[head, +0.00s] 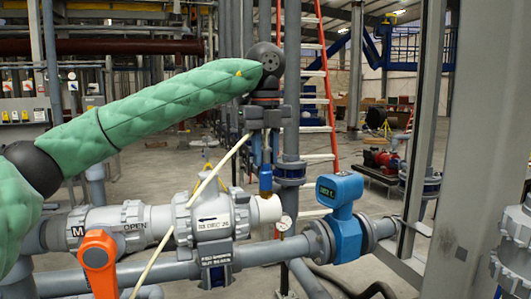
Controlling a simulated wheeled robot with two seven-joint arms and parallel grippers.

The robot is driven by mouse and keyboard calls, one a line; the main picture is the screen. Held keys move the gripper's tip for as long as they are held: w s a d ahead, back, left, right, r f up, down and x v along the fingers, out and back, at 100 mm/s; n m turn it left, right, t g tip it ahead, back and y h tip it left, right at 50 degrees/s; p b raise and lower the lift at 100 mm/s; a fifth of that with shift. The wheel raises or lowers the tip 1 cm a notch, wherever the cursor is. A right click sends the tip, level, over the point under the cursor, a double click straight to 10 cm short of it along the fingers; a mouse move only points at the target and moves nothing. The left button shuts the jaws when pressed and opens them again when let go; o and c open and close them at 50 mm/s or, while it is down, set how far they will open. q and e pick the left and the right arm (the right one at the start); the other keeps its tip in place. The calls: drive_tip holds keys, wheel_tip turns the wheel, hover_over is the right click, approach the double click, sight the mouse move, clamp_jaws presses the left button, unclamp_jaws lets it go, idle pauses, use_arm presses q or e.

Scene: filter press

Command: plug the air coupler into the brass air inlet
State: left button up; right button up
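My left gripper (264,158) hangs pointing down above the grey pipe assembly, with its fingers close together. The cream air hose (160,247) rises from the lower left and ends at the gripper, so the air coupler seems to be held between the fingers, though they mostly hide it. Just below the fingertips is a small brass-coloured piece (265,182) with a blue part, above the white pipe end. I cannot tell whether it is the inlet or part of the coupler, or whether the two touch. My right gripper is out of view.
A grey valve body (209,217) and an orange handle (97,259) are left of the gripper. A grey column (427,140) stands farther right, and a red ladder (318,70) stands behind.

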use_arm(q)
drive_tip(key=o, duration=0.5)
wheel_tip(320, 180, up, 6)
drive_tip(key=shift+r+b, duration=0.1)
drive_tip(key=shift+b, duration=0.75)
drive_tip(key=shift+r, duration=0.75)
